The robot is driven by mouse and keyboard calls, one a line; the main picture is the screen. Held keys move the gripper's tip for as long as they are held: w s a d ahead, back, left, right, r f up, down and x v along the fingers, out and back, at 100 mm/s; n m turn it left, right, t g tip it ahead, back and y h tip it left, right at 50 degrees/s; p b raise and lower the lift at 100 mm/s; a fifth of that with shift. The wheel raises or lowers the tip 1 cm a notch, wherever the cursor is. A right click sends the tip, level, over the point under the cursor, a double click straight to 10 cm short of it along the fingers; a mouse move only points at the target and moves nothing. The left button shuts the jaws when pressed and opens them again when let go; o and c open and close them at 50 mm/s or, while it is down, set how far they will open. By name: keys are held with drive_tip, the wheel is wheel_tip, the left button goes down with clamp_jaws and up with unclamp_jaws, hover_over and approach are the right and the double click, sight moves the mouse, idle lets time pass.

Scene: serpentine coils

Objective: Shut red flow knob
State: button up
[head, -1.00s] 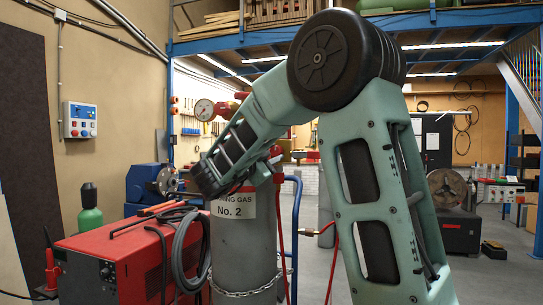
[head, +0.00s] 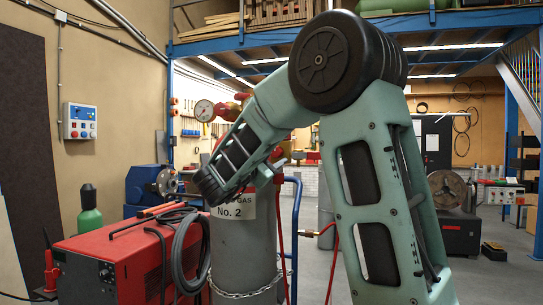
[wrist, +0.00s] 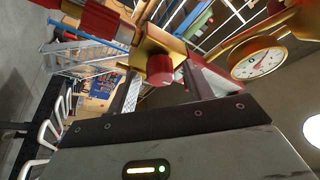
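The red knob (wrist: 160,69) shows in the wrist view on a brass fitting, between the tips of my gripper (wrist: 160,80). My gripper is open, with one dark finger on each side of the knob. I cannot tell whether either finger touches it. A brass-rimmed dial gauge (wrist: 257,62) is to the right in the wrist view. In the head view, the gauge (head: 204,110) and red regulator parts (head: 228,111) stand above the grey gas cylinder (head: 240,255), labelled No. 2.
A red welding machine (head: 125,262) with coiled grey cable (head: 185,255) stands left of the cylinder. A chain (head: 245,293) and red hoses (head: 281,225) run by the cylinder. A thick red part (wrist: 95,22) lies at upper left in the wrist view.

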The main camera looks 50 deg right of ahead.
drive_tip(key=b+v, duration=0.4)
drive_tip(key=v, duration=1.3)
drive_tip(key=shift+a, duration=0.2)
drive_tip(key=shift+f, duration=0.1)
